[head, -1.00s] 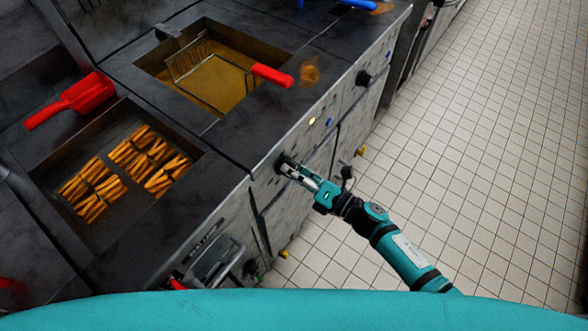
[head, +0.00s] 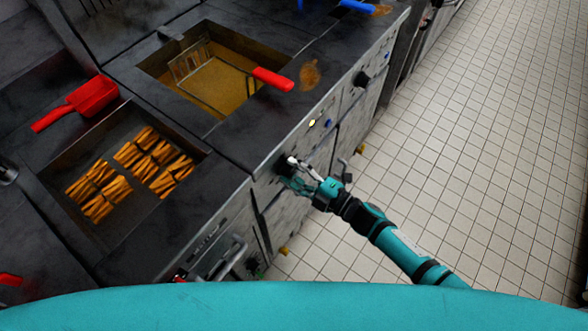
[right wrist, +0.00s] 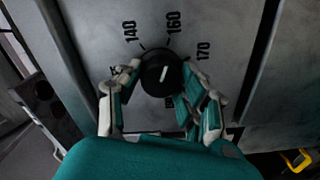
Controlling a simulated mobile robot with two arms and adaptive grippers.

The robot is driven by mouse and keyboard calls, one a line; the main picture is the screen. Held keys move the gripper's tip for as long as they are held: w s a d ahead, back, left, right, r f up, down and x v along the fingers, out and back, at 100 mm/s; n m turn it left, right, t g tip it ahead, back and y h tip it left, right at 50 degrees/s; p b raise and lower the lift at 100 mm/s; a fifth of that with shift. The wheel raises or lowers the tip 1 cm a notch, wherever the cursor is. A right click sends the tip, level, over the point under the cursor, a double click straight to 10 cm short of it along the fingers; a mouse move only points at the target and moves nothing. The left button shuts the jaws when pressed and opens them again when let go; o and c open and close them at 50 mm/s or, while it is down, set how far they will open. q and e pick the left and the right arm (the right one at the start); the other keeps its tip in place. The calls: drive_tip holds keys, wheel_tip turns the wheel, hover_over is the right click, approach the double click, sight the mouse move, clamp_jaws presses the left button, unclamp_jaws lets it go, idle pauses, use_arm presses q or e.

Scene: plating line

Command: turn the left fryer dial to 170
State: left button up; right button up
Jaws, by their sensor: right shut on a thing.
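The left fryer dial is a round black knob with a white pointer line, seen close up in the right wrist view (right wrist: 160,74). Its pointer aims up and slightly right, about at the printed 160 (right wrist: 174,23). The 170 mark (right wrist: 203,50) is further right and the 140 mark (right wrist: 130,32) is to the left. In the head view the right gripper (head: 292,173) reaches the front panel and partly hides the dial. My left gripper is not in view.
On the counter are a fryer well with oil and a red-handled basket (head: 272,79), a tray of fries (head: 100,190) and a red scoop (head: 92,97). Another black dial (head: 361,79) sits further along the panel. The tiled floor (head: 480,150) at right is clear.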

drive_tip(key=m+p, duration=0.1)
drive_tip(key=m, duration=0.3)
drive_tip(key=shift+r+m, duration=0.1)
drive_tip(key=shift+m, duration=0.2)
drive_tip(key=m, duration=0.4)
drive_tip(key=shift+m, duration=0.3)
drive_tip(key=o, duration=1.2)
drive_tip(key=shift+d, duration=0.1)
drive_tip(key=v, duration=1.1)
drive_tip(key=shift+s+d, duration=0.25)
drive_tip(key=shift+d, duration=0.05)
